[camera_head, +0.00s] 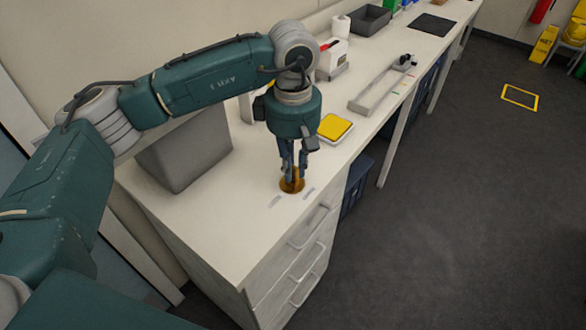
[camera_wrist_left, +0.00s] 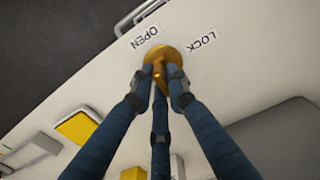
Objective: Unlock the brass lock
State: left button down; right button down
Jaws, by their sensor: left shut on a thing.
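The brass lock (camera_head: 291,186) is a round gold disc with a raised handle, set on the white countertop near its front edge. In the left wrist view the brass lock (camera_wrist_left: 174,57) shows with labels OPEN (camera_wrist_left: 146,37) and LOCK (camera_wrist_left: 203,42) beside it. Its handle stands between the fingers, and where it points is hard to tell. My left gripper (camera_head: 292,178) points down from above and is shut on the lock's handle; in the left wrist view its fingers (camera_wrist_left: 160,78) close around it. My right gripper is not in view.
A grey box (camera_head: 185,150) stands left of the lock. A yellow-topped device (camera_head: 335,127) sits behind it to the right. A long metal tray (camera_head: 380,90) lies farther along the counter. Drawers with handles (camera_head: 308,228) are below the front edge. The near countertop is clear.

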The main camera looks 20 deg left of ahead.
pick_arm(q)
jog(key=shift+s+f, duration=0.25)
jog(key=shift+f, duration=0.2)
jog(key=c, duration=1.6)
grip_release()
jog(key=shift+w, duration=0.15)
jog(key=shift+r, duration=0.2)
